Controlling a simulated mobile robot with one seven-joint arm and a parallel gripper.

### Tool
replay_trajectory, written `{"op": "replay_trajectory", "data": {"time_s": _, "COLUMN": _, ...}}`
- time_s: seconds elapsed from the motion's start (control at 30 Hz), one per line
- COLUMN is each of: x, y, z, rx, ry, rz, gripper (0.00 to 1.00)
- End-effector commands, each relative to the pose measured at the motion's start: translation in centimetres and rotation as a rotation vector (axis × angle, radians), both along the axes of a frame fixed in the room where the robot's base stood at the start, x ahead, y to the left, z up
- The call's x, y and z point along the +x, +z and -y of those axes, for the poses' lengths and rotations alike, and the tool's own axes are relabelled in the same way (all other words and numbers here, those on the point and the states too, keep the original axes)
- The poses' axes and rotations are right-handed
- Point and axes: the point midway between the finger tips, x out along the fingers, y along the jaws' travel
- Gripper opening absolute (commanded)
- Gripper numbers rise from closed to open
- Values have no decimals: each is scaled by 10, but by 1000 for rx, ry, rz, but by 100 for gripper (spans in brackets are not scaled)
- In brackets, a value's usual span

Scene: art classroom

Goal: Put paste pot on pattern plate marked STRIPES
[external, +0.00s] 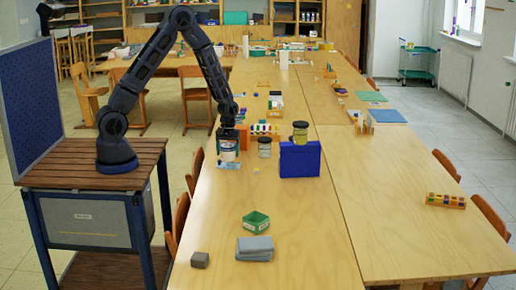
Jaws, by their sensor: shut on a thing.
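My gripper (228,134) is at the left side of the long table, shut on a small pot with a pale label (228,152), which looks like the paste pot. The pot is upright. A small flat pale-blue piece (230,166) shows just below it and may be a pattern plate. I cannot tell whether the pot touches it. No STRIPES marking is readable, so I cannot tell which plate is which.
A green tray (256,221), a grey folded stack (254,248) and a grey block (200,260) lie nearer the front.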

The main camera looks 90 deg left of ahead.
Motion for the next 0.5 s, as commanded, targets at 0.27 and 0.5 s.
{"op": "replay_trajectory", "data": {"time_s": 0.27, "x": 0, "y": -5, "z": 0, "rx": 0, "ry": 1, "rz": 0, "gripper": 44}}
{"op": "replay_trajectory", "data": {"time_s": 0.5, "x": 0, "y": -5, "z": 0, "rx": 0, "ry": 0, "rz": 0, "gripper": 99}}
